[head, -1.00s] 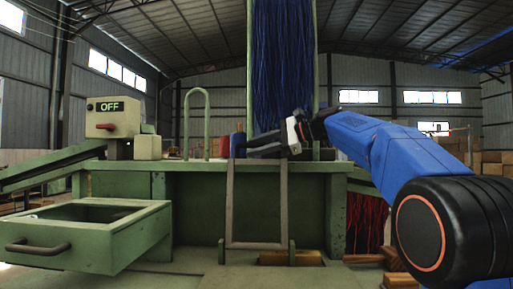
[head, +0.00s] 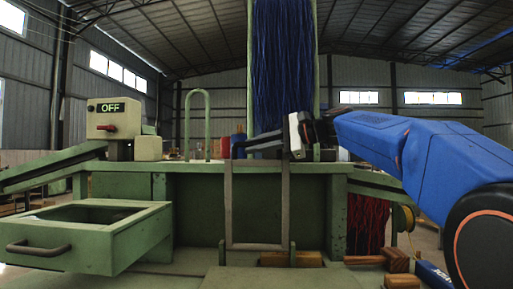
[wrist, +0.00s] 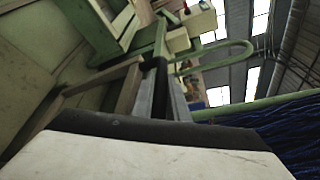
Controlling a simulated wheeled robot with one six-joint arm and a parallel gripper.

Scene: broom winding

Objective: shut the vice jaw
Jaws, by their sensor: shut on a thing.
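A grey-brown upright frame (head: 229,205), which I take for the vice jaw, stands at the front of the green bench. Its lower bar sits between two short green posts.
The green bench (head: 240,168) carries a control box (head: 113,118) reading OFF. An open green drawer (head: 75,240) juts out at the lower left. Blue bristles (head: 283,75) hang behind my gripper. Wooden pieces (head: 398,262) lie at the lower right.

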